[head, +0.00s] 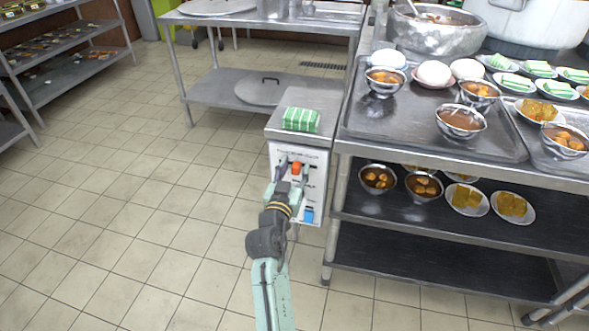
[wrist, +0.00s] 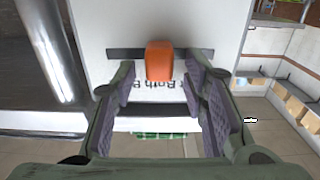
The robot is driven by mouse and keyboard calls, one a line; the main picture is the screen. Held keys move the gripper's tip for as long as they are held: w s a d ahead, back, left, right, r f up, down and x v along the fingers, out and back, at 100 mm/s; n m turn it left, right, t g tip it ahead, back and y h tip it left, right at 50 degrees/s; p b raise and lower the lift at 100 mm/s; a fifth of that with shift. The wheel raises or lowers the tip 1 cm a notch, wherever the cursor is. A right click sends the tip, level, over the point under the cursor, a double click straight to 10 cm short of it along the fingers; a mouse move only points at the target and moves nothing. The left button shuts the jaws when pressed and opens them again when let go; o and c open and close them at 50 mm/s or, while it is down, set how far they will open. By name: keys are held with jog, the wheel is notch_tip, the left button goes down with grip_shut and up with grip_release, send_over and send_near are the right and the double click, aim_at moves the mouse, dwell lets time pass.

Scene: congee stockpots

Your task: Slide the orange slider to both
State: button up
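The orange slider (head: 296,167) is on the upper white front panel of a metal box (head: 303,155). In the wrist view the slider (wrist: 159,60) sits near the middle of a dark horizontal slot (wrist: 197,54). Upside-down lettering, partly hidden, includes the word "Both" below the slot in the picture. My gripper (head: 293,174) is in front of the panel. In the wrist view my gripper (wrist: 160,85) is open, with one finger on each side of the slider and a visible gap on both sides.
A blue control (head: 308,214) is lower on the panel. A green striped stack (head: 300,120) lies on top of the box. A steel table (head: 337,154) with trays and bowls adjoins on the right. Open tiled floor (head: 110,190) is at left.

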jog(key=v, duration=1.1)
jog(key=shift+s, duration=0.35)
jog(key=shift+a, duration=0.1)
